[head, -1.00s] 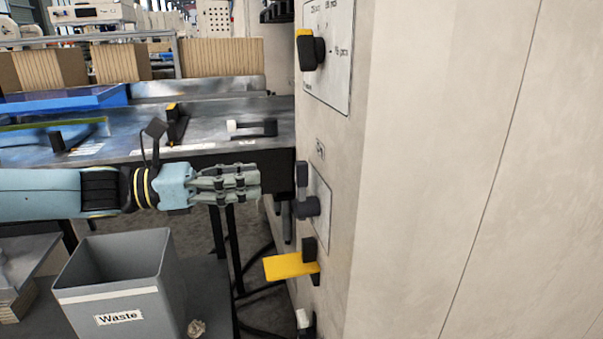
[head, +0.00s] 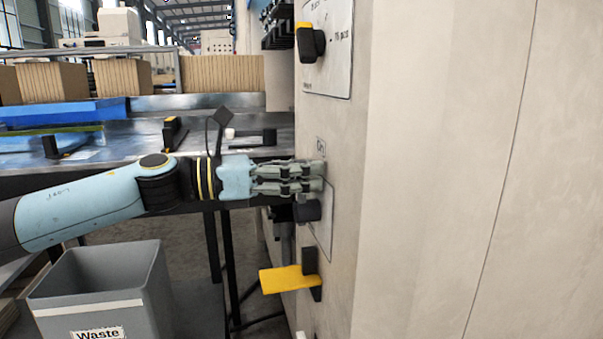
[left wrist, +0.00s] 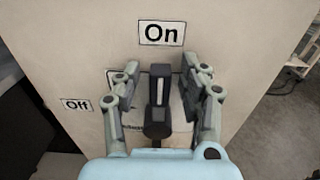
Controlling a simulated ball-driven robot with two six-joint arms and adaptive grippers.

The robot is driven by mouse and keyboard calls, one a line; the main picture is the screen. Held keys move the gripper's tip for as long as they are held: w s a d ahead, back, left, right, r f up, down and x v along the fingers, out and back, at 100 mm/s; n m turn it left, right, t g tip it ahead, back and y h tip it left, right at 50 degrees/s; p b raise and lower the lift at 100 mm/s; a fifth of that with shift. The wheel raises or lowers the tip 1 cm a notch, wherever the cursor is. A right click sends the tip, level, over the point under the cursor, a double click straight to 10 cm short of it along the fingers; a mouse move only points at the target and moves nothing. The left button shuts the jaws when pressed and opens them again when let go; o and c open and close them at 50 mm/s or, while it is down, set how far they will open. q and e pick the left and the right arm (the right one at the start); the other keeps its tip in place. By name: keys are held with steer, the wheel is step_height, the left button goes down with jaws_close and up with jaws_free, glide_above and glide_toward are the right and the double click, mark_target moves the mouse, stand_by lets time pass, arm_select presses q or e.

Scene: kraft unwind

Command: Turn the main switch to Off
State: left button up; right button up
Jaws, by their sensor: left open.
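The main switch shows in the left wrist view as a dark handle (left wrist: 159,88) with a pale line, pointing up towards the "On" label (left wrist: 162,33). The "Off" label (left wrist: 76,105) is to its left on the panel. In the head view the switch's dark hub (head: 307,211) shows just below my left gripper (head: 322,177), which hides most of the handle. My left gripper is open, and in the left wrist view its fingers (left wrist: 161,78) stand on either side of the handle. I cannot tell whether they touch it. My right gripper is not in view.
Above the switch is another black and yellow knob (head: 312,43) on a panel. Below it a yellow lever (head: 287,279) sticks out from the cabinet (head: 430,180). A grey waste bin (head: 105,280) stands at lower left, and a metal table (head: 195,140) is behind my arm.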

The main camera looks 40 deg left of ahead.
mark_target(308, 195)
arm_select(q)
jaws_close()
stand_by(0.3)
steer(key=shift+w+a, duration=0.1)
stand_by(0.4)
steer(key=shift+w+a+f+n+p, duration=0.35)
steer(key=shift+w+a+f+n, duration=0.65)
steer(key=shift+n, duration=2)
steer(key=shift+w+a+f+n+p, duration=0.4)
steer(key=shift+a+f+n, duration=0.65)
steer(key=shift+n, duration=1.95)
steer(key=shift+w+a+f+n+p, duration=0.25)
steer(key=shift+w+a+f+n, duration=0.45)
steer(key=shift+f+n, duration=1.55)
steer(key=shift+d+r+n, duration=0.15)
steer(key=shift+r+n, duration=0.55)
steer(key=shift+n, duration=0.15)
jaws_free()
steer(key=shift+w, duration=0.1)
